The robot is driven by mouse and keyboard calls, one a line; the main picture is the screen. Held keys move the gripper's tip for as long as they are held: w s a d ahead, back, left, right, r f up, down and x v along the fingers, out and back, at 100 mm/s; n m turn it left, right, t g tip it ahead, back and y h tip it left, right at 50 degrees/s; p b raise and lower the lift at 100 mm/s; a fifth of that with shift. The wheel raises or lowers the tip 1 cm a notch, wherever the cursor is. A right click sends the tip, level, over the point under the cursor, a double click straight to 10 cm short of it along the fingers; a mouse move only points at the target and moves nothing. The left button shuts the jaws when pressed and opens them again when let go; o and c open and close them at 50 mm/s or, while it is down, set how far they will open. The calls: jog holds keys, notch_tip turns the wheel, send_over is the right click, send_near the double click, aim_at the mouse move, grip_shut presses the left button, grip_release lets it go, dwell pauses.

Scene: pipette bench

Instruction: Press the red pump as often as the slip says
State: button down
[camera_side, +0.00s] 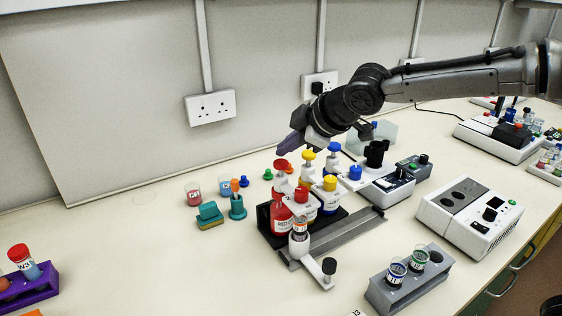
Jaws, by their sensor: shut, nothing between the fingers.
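The red pump (281,165) has a red head and stands at the left end of a row of pump bottles, beside a yellow pump (308,156) and a blue pump (334,147). A red bottle labelled RED (281,219) is in the black rack below it. My gripper (287,145) is shut and empty, with its purple fingertips close above the red pump's head. I cannot tell whether they touch. A white scrap marked 13 (355,313) is cut off by the bottom edge. I cannot tell whether it is the slip.
A small vial (299,229) stands in front of the red bottle, by a grey rail (345,240). A grey rack (412,282) with two vials is at front right. A white device (470,216) stands behind it.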

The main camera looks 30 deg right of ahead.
aim_at(286, 164)
jog(key=shift+r, duration=2.5)
jog(key=s+d+r+m+t, duration=0.1)
jog(key=s+d+r+m, duration=0.1)
jog(key=s+d+r, duration=0.45)
jog(key=s+d+m+h, duration=0.2)
jog(key=s+d, duration=0.4)
jog(key=d, duration=0.2)
jog(key=s+d+f+m+g, duration=0.1)
jog(key=s+f+m+g, duration=0.1)
jog(key=s+f, duration=0.6)
jog(key=s+d+f+m+g, duration=0.2)
jog(key=s+f+m, duration=0.3)
jog(key=s+f, duration=0.4)
jog(key=s, duration=0.4)
jog(key=shift+s+d, duration=0.25)
